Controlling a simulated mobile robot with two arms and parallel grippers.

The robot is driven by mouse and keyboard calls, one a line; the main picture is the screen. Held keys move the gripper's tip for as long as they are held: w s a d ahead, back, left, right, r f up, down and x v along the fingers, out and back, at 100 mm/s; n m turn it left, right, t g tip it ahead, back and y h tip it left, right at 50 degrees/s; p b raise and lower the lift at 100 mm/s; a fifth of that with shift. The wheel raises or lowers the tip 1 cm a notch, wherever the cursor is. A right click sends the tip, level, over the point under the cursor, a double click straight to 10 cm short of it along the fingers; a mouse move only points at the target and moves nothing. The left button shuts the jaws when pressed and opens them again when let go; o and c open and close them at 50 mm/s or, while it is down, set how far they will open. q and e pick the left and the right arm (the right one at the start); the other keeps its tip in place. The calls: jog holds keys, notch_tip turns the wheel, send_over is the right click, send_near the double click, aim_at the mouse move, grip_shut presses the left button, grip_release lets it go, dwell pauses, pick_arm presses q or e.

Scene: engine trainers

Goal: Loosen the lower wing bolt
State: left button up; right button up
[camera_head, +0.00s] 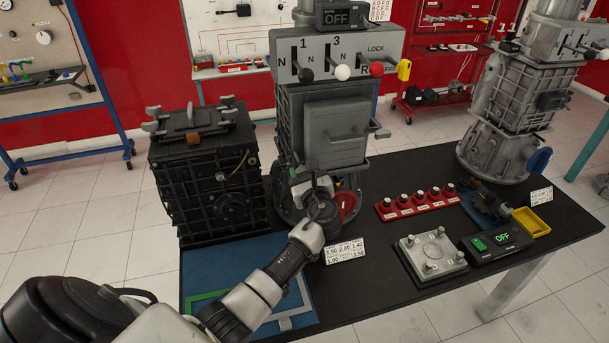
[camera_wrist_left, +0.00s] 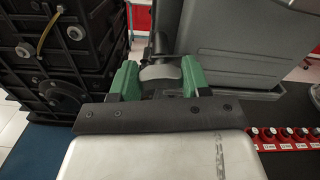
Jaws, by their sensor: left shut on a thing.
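My left gripper (camera_head: 312,188) reaches to the lower front of the grey engine trainer (camera_head: 340,125) in the head view. In the left wrist view its green fingers (camera_wrist_left: 160,80) are shut on a small rounded grey piece, which looks like the lower wing bolt (camera_wrist_left: 159,72). A dark stem stands behind that piece. The gripper hides most of the bolt in the head view. The trainer's grey cover box (camera_head: 335,128) is just above the gripper. My right gripper is not in view.
A black engine block (camera_head: 205,165) stands close on the left.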

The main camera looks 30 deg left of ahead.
pick_arm(q)
jog(key=n+b, duration=0.2)
jog(key=n, duration=0.1)
jog(key=n+b, duration=0.1)
jog(key=shift+f+n, duration=0.25)
jog(key=shift+n, duration=0.05)
jog(key=n+b, duration=0.3)
jog(key=shift+s+n, duration=0.1)
jog(key=shift+n, duration=0.2)
jog(key=n+b, duration=0.3)
jog(key=n, duration=0.1)
jog(key=shift+f+b, duration=0.15)
jog(key=shift+b, duration=0.2)
jog(key=shift+a+n+b, duration=0.1)
jog(key=shift+n+b, duration=1.05)
jog(key=shift+n, duration=0.55)
jog(key=o, duration=0.9)
